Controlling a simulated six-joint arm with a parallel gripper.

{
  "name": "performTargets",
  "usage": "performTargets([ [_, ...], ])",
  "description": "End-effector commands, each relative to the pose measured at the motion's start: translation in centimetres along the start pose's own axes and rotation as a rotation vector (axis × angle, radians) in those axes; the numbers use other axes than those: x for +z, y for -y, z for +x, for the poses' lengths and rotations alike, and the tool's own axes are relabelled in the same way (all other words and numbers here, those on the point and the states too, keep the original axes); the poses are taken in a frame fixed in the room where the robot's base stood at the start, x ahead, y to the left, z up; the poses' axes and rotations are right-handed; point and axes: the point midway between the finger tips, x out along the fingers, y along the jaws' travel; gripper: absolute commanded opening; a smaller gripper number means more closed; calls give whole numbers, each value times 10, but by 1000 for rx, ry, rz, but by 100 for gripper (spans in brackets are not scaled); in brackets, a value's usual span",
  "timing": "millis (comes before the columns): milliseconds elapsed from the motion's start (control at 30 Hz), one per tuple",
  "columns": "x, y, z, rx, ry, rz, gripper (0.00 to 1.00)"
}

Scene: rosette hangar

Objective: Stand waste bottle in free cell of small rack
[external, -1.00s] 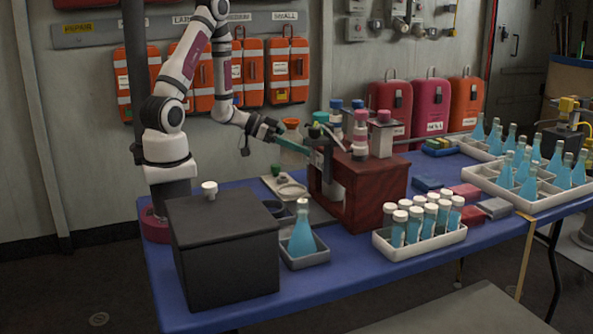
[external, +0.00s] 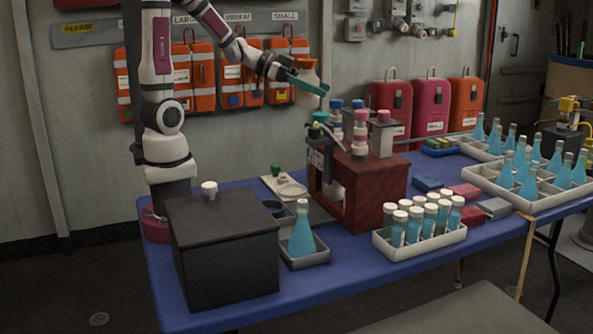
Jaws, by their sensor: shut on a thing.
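My gripper (external: 309,85), with teal fingers, is shut on a tan bottle (external: 307,98), which I take to be the waste bottle. It is held about upright, high above the table, in front of the wall. The fingers cross the bottle and hide its middle. White racks with cells stand at the right: a nearer one (external: 531,207) and a farther one (external: 466,148), both holding blue flasks. I cannot tell for sure which is the small rack, nor which of its cells is free.
A dark red box (external: 378,197) with several capped bottles stands below and right of my gripper. A white tray (external: 397,252) of white-capped vials, a blue flask (external: 302,238) in a grey tray and a black box (external: 228,258) stand nearer. Orange cases hang behind.

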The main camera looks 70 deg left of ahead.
Motion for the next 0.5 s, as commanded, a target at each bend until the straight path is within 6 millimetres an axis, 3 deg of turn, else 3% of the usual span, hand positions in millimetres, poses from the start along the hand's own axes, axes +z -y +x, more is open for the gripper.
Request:
performTargets([
  [333, 11, -118, 14, 320, -1, 131, 16],
  [400, 20, -142, 16, 413, 7, 163, 16],
  [500, 46, -162, 24, 536, 12, 205, 16],
])
